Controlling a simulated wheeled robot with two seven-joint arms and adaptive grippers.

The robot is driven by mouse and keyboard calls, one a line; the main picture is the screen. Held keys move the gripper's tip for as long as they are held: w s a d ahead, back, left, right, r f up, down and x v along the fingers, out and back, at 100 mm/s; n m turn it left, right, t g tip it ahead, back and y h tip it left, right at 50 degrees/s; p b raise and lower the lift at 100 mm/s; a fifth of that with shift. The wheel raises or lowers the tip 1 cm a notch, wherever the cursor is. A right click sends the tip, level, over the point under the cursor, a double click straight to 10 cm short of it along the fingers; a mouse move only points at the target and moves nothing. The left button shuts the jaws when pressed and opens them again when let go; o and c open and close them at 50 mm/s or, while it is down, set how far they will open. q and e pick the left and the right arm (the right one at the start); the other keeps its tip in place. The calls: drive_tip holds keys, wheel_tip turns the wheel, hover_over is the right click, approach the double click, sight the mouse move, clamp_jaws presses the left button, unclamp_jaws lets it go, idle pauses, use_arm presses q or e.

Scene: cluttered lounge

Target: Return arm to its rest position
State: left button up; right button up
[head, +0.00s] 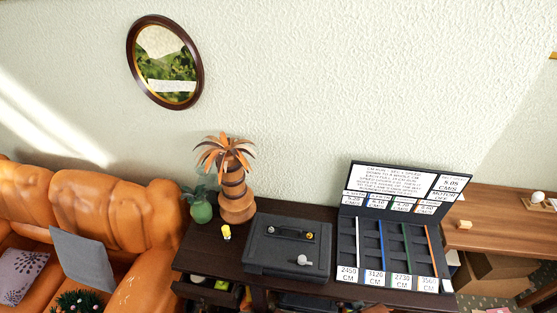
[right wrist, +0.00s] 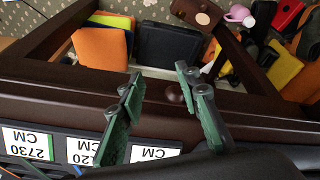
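My right gripper (right wrist: 160,76) shows in the right wrist view. Its two green-padded fingers stand apart with nothing between them, so it is open and empty. Its fingers lie over the front edge of a dark wooden table (right wrist: 65,80), and beside them is the dark board with white number labels (right wrist: 83,149). The board also shows in the head view, standing open on the table (head: 398,235). Neither gripper can be made out in the head view. My left gripper and left arm are not in view.
A black case (head: 290,243), a palm-shaped ornament (head: 236,185) and a green vase (head: 200,207) stand on the table. An orange sofa (head: 117,205) is on the left, a wooden desk (head: 500,228) on the right. Folders (right wrist: 102,46) lie below the table edge.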

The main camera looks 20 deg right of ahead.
drive_tip(key=s+a+f+g, duration=0.1)
drive_tip(key=s+f, duration=0.1)
drive_tip(key=f, duration=1)
drive_tip(key=s+f, duration=0.3)
drive_tip(key=f, duration=1)
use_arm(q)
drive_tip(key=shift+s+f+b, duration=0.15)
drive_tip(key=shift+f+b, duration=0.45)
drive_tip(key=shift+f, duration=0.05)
use_arm(e)
drive_tip(key=s+f+n+g, duration=0.1)
drive_tip(key=s+f, duration=1.4)
drive_tip(key=s, duration=0.2)
drive_tip(key=shift+s+a+f+y, duration=0.15)
drive_tip(key=shift+s+f+y, duration=0.15)
drive_tip(key=shift+s+f, duration=0.1)
